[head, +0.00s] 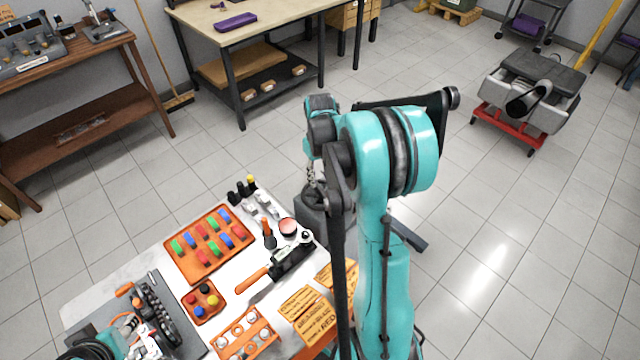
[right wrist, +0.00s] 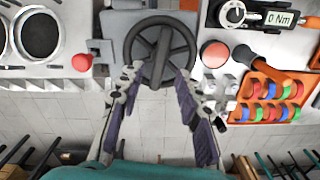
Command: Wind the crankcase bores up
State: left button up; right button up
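The crankcase shows in the right wrist view as a pale block with dark round bores (right wrist: 40,36) at the upper left. A dark spoked handwheel (right wrist: 161,42) stands to the right of it. My right gripper (right wrist: 160,76) is open and empty, its two fingers apart on either side of the wheel's near rim; I cannot tell whether they touch it. In the head view my right gripper (head: 313,185) is small below the teal wrist, and my right arm hides most of what is behind. My left gripper (head: 140,343) is partly in view at the lower left; its fingers are unclear.
A red knob (right wrist: 82,62) sits left of the wheel. A red wheeled stand (head: 515,122) is at the right; open floor lies between.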

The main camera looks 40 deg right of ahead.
aim_at(320, 188)
notch_tip(320, 188, down, 6)
jog(key=b, duration=0.3)
jog(key=shift+r, duration=0.4)
grip_shut()
jog(key=n, duration=0.3)
jog(key=shift+n, duration=1.1)
jog(key=n, duration=0.3)
jog(key=shift+b, duration=0.4)
jog(key=shift+n, duration=1.1)
